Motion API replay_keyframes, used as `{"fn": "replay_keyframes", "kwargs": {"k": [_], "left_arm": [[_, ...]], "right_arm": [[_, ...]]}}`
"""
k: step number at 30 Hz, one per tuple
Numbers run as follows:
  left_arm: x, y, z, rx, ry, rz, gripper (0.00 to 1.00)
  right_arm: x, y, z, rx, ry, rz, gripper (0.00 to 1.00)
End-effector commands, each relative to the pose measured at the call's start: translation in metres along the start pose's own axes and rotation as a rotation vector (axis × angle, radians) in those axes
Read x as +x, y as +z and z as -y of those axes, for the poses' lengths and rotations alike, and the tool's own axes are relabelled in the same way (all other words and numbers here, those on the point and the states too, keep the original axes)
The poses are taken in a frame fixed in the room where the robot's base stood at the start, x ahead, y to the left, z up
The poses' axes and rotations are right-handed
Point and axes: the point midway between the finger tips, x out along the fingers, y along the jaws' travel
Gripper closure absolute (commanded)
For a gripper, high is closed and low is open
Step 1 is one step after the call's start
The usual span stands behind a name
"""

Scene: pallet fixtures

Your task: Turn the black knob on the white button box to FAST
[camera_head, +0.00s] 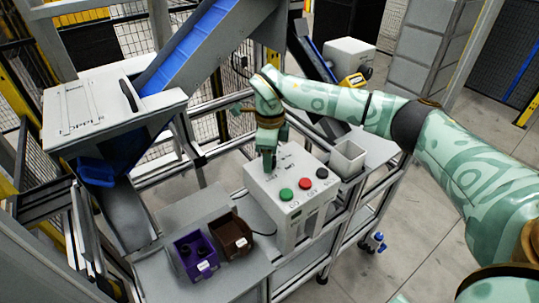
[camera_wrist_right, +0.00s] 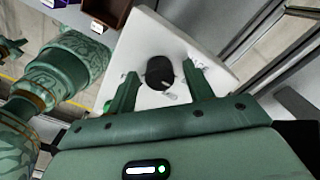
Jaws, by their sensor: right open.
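The white button box (camera_head: 275,214) stands on the table in the middle of the head view. A green, a red (camera_head: 305,183) and a black button sit along its near edge. My right gripper (camera_head: 268,166) points down over the box's top, behind the green button. In the right wrist view, the black knob (camera_wrist_right: 159,72) sits on the white top of the box (camera_wrist_right: 140,38). My right gripper (camera_wrist_right: 161,90) is open, with one finger on each side of the knob; I cannot tell whether they touch it. In the head view the gripper seems to hide the knob. My left gripper is not in view.
A purple bin (camera_head: 183,245) and a brown bin (camera_head: 232,238) stand left of the box on the grey table (camera_head: 230,285). A white open container (camera_head: 347,158) stands close to the box's right. A grey machine with a blue conveyor (camera_head: 190,42) rises behind at left.

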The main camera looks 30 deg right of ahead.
Motion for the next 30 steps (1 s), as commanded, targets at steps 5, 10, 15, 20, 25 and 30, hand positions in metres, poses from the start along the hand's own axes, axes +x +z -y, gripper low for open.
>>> {"fn": "replay_keyframes", "kwargs": {"k": [5, 10, 15, 20, 25, 30], "left_arm": [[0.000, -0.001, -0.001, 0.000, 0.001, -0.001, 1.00], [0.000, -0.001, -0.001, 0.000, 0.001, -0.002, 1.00], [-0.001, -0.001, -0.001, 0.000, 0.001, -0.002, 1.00], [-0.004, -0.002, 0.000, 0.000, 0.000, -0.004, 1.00], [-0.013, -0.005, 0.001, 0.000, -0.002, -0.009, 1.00], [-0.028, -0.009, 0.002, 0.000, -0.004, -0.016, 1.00]], "right_arm": [[0.000, 0.000, 0.000, 0.000, 0.000, 0.000, 0.48], [0.000, 0.000, 0.000, 0.000, 0.000, 0.000, 0.93], [-0.001, 0.000, 0.000, 0.003, 0.000, 0.000, 0.93], [-0.002, 0.000, 0.000, 0.026, 0.000, 0.000, 0.93], [-0.004, 0.000, 0.000, 0.100, -0.001, 0.000, 0.93], [-0.006, -0.001, 0.000, 0.227, -0.001, 0.000, 0.93]]}}
